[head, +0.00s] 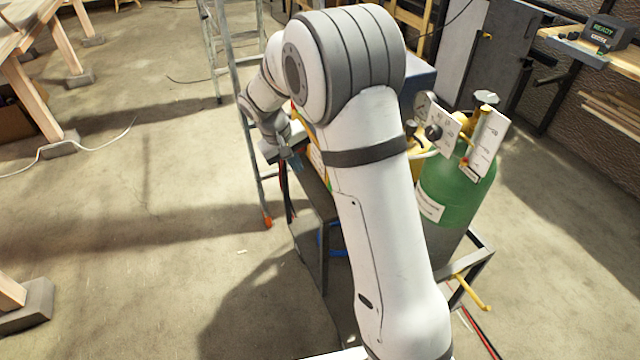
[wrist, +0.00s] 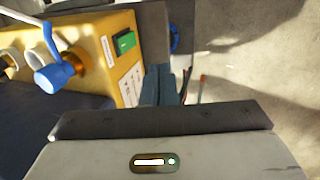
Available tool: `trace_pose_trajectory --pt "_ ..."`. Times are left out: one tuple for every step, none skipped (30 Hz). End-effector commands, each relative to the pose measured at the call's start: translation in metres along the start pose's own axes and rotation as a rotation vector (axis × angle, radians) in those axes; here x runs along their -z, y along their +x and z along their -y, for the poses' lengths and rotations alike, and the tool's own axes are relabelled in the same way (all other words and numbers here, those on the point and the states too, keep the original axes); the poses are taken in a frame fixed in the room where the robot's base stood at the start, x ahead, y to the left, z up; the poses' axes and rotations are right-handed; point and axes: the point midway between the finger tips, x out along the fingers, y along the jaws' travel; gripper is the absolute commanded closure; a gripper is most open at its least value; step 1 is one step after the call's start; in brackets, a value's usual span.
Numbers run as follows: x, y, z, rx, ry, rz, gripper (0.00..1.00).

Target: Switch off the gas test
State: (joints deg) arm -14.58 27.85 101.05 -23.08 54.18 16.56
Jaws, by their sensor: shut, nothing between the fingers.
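A yellow box (wrist: 140,75) stands at the upper left of the wrist view. On it are a green switch (wrist: 124,42) and white labels. A blue-handled valve (wrist: 52,72) on a brass fitting sits to the left of the switch. My gripper (wrist: 166,72) is shut and empty, with its fingers beside the right edge of the box, below and right of the switch. I cannot tell whether they touch the box. In the head view my gripper (head: 296,162) is beyond my arm, which hides most of the box.
A green gas cylinder (head: 455,195) with a gauge panel (head: 437,130) stands on a dark metal cart (head: 470,265) right of my arm. A ladder (head: 240,110) stands behind my gripper. A display reading READY (head: 606,32) is at the upper right. The floor at left is mostly clear.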

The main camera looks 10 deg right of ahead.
Motion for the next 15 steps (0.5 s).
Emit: trace_pose_trajectory --pt "0.000 0.000 -0.001 0.000 0.002 0.001 1.00" --pt "0.000 0.000 -0.002 0.000 0.003 0.001 1.00" --pt "0.000 0.001 -0.002 0.000 0.004 0.001 1.00" --pt "0.000 0.001 -0.002 0.000 0.005 0.002 1.00" --pt "0.000 0.001 -0.003 0.000 0.005 0.002 1.00" --pt "-0.001 0.001 -0.003 0.000 0.006 0.002 1.00" --pt "-0.001 0.001 -0.004 0.000 0.007 0.003 1.00" --pt "-0.001 0.002 -0.004 0.000 0.007 0.003 1.00" --pt "-0.001 0.003 -0.004 0.000 0.008 0.003 1.00" --pt "-0.001 0.005 -0.004 0.000 0.008 0.004 1.00" --pt "-0.001 0.007 -0.004 0.000 0.008 0.004 1.00" --pt "-0.001 0.011 -0.004 0.000 0.008 0.006 1.00" --pt "-0.002 0.015 -0.005 0.000 0.008 0.008 1.00" --pt "-0.002 0.020 -0.004 0.000 0.008 0.008 1.00" --pt "-0.002 0.026 -0.004 0.001 0.008 0.008 1.00"
